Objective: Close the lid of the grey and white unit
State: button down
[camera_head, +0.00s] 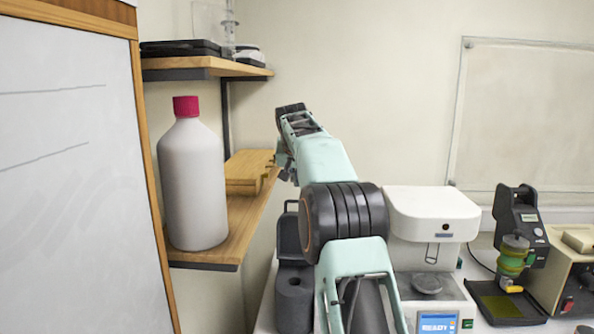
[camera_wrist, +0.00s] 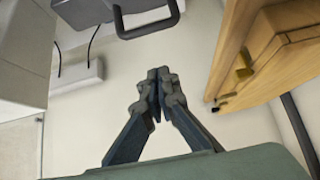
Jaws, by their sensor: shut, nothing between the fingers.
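A dark grey upright panel with a loop handle (camera_head: 289,238), which looks like a raised lid, stands behind a dark grey cylinder (camera_head: 294,298). A grey part with a black handle, probably the same lid, shows at the top of the wrist view (camera_wrist: 115,8). Most of the body under it is hidden by my arm. My gripper (camera_wrist: 158,76) is shut and empty, its fingertips together, apart from the handle. In the head view my arm reaches up and away, its end beside the shelf and above the raised panel.
A wooden shelf (camera_head: 225,236) at left holds a white bottle with a red cap (camera_head: 196,175) and a wooden box (camera_head: 246,172), close beside my gripper. A white machine with a blue screen (camera_head: 432,215) stands right of my arm. Other instruments (camera_head: 517,235) are farther right.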

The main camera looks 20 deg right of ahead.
jog(key=f, duration=0.2)
jog(key=s+f, duration=0.1)
jog(key=shift+a+f+b, duration=0.15)
jog(key=shift+a+b, duration=0.1)
jog(key=shift+b, duration=0.1)
jog(key=shift+s+a, duration=0.15)
jog(key=shift+s, duration=0.25)
jog(key=shift+f, duration=0.1)
jog(key=shift+s+f+b, duration=0.1)
jog(key=shift+f+b, duration=0.05)
jog(key=shift+b, duration=0.45)
